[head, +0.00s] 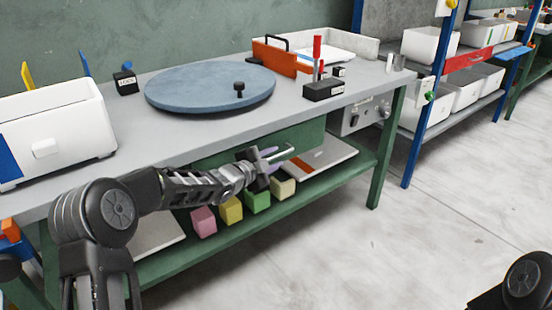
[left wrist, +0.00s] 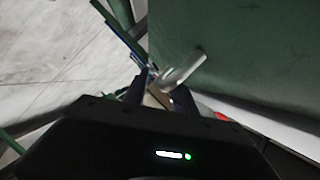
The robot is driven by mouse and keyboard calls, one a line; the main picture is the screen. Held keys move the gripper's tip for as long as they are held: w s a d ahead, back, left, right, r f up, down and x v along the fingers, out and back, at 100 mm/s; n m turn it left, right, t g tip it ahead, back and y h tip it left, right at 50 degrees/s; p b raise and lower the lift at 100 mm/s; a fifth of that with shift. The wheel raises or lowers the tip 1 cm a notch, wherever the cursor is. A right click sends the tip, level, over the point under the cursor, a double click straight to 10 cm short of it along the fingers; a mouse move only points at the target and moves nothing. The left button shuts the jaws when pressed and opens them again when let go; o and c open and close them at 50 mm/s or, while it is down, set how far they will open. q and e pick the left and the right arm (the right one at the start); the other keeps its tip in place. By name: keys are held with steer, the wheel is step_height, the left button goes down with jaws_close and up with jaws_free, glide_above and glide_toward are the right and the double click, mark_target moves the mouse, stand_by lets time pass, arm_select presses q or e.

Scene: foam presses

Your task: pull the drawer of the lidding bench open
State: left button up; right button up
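The lidding bench (head: 213,129) has a grey top and green legs. Its green drawer front (head: 309,134) is under the top and looks closed; it fills the upper right of the left wrist view (left wrist: 240,62). The silver bar handle (head: 283,154) shows beside my left gripper (head: 268,166). In the left wrist view, the handle (left wrist: 184,68) lies just beyond my fingertips (left wrist: 159,92), its near end in line with the gap. The fingers are apart; I cannot tell whether they touch the handle. My right gripper is out of view.
A blue round turntable (head: 205,90), a white bin (head: 55,130) and an orange tray wall (head: 274,57) stand on the top. Several coloured blocks (head: 231,210) sit on the lower shelf. The floor (head: 390,235) in front and right is clear.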

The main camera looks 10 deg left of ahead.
arm_select(q)
steer(key=shift+x, duration=0.8)
jaws_close()
stand_by(0.9)
